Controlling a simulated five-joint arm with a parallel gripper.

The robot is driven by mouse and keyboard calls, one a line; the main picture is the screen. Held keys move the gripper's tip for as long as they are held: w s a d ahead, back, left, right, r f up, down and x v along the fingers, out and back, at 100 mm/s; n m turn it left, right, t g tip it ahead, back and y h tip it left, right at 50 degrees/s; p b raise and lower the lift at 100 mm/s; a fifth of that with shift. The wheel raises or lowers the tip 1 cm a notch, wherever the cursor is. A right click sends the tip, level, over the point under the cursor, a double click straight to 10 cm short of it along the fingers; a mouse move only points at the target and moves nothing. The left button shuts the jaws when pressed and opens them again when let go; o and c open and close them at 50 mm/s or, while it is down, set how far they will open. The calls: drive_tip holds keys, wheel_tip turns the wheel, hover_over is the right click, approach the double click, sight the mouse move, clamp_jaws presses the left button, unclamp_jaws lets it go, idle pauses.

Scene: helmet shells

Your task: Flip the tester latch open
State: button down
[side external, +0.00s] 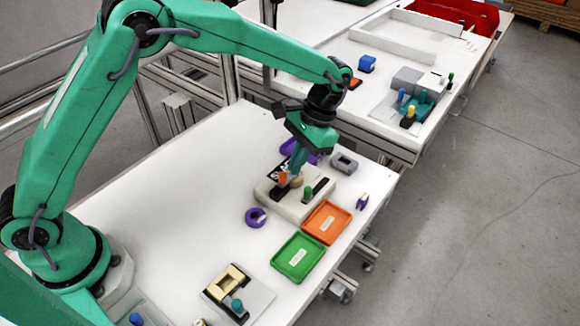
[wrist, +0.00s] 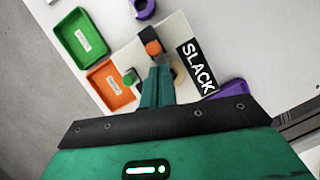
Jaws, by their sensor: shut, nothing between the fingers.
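The tester (side external: 290,205) is a pale block on the near table, with a black label reading SLACK (wrist: 196,66) in the wrist view. An orange-topped part (side external: 282,179) and a green-topped part (side external: 308,191) stand up from it. Both also show in the wrist view, the orange one (wrist: 153,47) just beyond my fingertips and the green one (wrist: 130,77) left of them. I cannot tell for sure which part is the latch. My gripper (side external: 296,172) points down over the tester, shut and empty. Its fingers (wrist: 158,68) hide part of the tester's top. Contact is unclear.
A green tray (side external: 281,264) and an orange tray (side external: 315,236) lie in front of the tester. A purple ring (side external: 256,217) lies to its left, a grey block (side external: 344,163) behind right. A tan fixture (side external: 229,279) stands near the front edge. The table's left is clear.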

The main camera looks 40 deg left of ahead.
sight(285, 176)
drive_tip(key=shift+s, duration=0.3)
drive_tip(key=shift+s, duration=1.4)
drive_tip(key=shift+a, duration=0.1)
drive_tip(key=shift+w, duration=0.1)
drive_tip(key=shift+w+d, duration=0.25)
drive_tip(key=shift+w, duration=0.4)
drive_tip(key=shift+w+d, duration=0.2)
drive_tip(key=shift+w, duration=0.45)
drive_tip(key=shift+w+d, duration=0.25)
drive_tip(key=shift+w, duration=0.4)
drive_tip(key=v, duration=1)
drive_tip(key=shift+a, duration=0.2)
